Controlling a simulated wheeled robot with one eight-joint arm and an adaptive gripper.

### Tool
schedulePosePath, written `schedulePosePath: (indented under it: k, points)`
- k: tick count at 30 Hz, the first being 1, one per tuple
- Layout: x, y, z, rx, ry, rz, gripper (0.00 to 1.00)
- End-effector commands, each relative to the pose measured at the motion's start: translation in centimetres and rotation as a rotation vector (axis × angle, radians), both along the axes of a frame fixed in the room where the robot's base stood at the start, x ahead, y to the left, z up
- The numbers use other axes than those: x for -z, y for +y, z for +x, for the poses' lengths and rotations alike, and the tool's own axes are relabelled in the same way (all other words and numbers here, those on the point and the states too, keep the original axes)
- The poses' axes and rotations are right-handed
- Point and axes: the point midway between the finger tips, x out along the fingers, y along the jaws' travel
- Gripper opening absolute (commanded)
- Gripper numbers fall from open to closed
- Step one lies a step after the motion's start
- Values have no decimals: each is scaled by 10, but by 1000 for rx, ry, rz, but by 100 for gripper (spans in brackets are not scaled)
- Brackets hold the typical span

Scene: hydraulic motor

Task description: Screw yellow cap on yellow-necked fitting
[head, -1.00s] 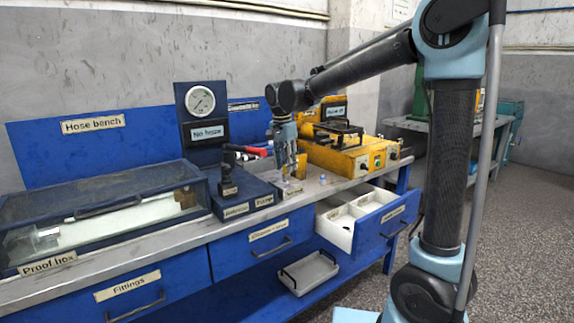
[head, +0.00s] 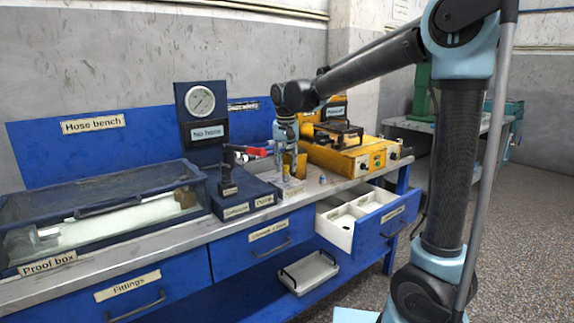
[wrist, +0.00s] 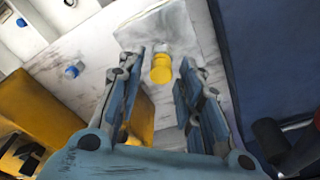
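In the wrist view a yellow piece (wrist: 161,70) with a pale grey end stands at a light grey block (wrist: 178,22). It looks like the yellow-necked fitting; I cannot tell whether its yellow nearer end is a neck or a cap. My gripper (wrist: 162,60) is open, with one finger on each side of the yellow piece and a visible gap on both sides. In the head view my gripper (head: 287,172) points down over the small block (head: 290,189) on the bench. The fitting is too small to make out there.
A small blue-topped part (wrist: 73,70) lies on the bench beside the block. The open drawer (head: 345,232) has white compartments. The yellow machine (head: 345,158) stands close behind on the right. The dark blue pump box (head: 238,205) with a red-handled lever (head: 258,152) is close on the left.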

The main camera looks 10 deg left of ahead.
Motion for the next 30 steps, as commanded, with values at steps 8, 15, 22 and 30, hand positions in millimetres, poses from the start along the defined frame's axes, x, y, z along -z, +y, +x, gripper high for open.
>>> schedulePosePath:
  k: [8,15,22,30]
  points:
    - [0,0,0,-200,-1,0,33]
    - [0,0,0,-212,-1,-1,33]
    - [0,0,0,-288,-1,1,33]
    - [0,0,0,-552,-2,1,33]
